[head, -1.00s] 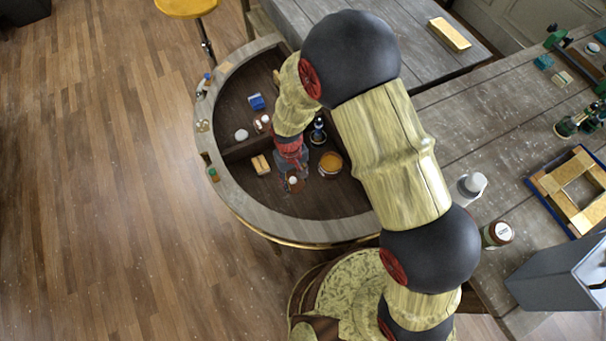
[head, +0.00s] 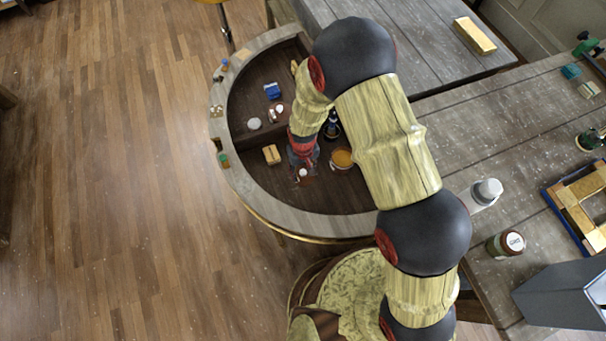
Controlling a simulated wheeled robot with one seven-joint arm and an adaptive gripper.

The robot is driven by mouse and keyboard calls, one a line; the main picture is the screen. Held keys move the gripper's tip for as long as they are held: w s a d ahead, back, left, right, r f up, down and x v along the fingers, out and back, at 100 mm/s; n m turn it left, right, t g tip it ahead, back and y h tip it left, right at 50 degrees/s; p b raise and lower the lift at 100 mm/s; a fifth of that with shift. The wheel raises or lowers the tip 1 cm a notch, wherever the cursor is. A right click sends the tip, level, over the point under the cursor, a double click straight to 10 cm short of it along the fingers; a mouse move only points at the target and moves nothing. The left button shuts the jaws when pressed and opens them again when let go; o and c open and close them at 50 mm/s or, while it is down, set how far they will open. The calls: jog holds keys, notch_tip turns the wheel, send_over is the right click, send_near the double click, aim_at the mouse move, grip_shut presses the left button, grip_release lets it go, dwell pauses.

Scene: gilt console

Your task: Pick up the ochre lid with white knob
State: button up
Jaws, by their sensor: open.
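A small brownish lid with a white knob (head: 303,173) sits on the lower floor of the curved console (head: 241,153), right at my gripper. Its colour is hard to tell, as the gripper partly covers it. My gripper (head: 303,166) points down from above, open, with its fingertips around or just above the knob; contact cannot be made out. A second white-knobbed brownish thing (head: 279,109) lies farther up in the upper compartment. A round ochre-topped pot (head: 342,157) stands just right of my gripper.
A tan block (head: 271,154) lies close left of my gripper. A dark bottle (head: 332,128) stands close behind right. A blue block (head: 272,91) and a pale disc (head: 254,124) lie in the upper compartment. A divider and raised rim bound the space.

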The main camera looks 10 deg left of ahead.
jog(key=shift+c, duration=0.3)
grip_shut()
dwell(0.3)
jog(key=shift+r, duration=0.2)
